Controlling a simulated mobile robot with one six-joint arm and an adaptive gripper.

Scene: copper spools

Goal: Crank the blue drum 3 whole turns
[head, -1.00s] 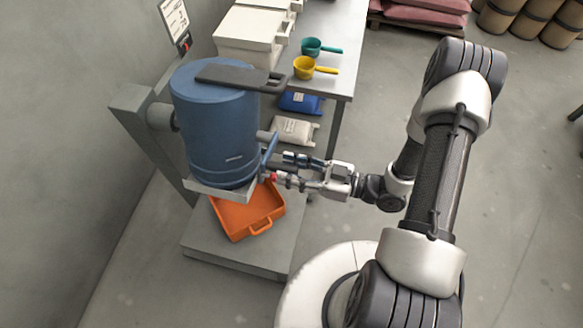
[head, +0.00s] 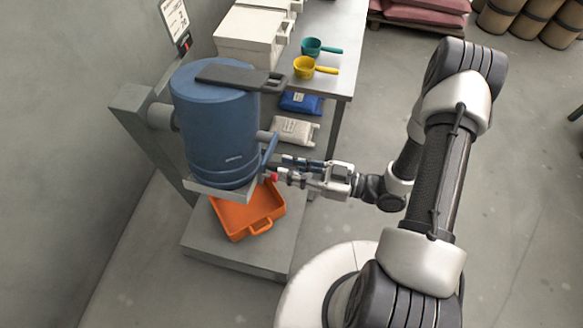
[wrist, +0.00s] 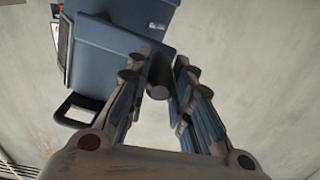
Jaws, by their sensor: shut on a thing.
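The blue drum (head: 215,125) hangs upright in a grey stand (head: 135,115), with a dark grey bar (head: 232,77) across its top. A blue crank arm (head: 269,150) is on its right side. My gripper (head: 276,167) comes from the right and is at the lower end of the crank arm. In the wrist view, a dark round crank handle (wrist: 160,72) lies between my two fingers, which are shut on it. The blue crank plate (wrist: 110,60) is just beyond. The fingers hide part of the handle.
An orange tray (head: 227,225) sits on the grey stand base (head: 262,262) below the drum. A table (head: 338,75) behind holds white boxes (head: 252,40), a teal scoop (head: 312,46) and a yellow scoop (head: 304,67). Bags lie under it. Open floor is to the right.

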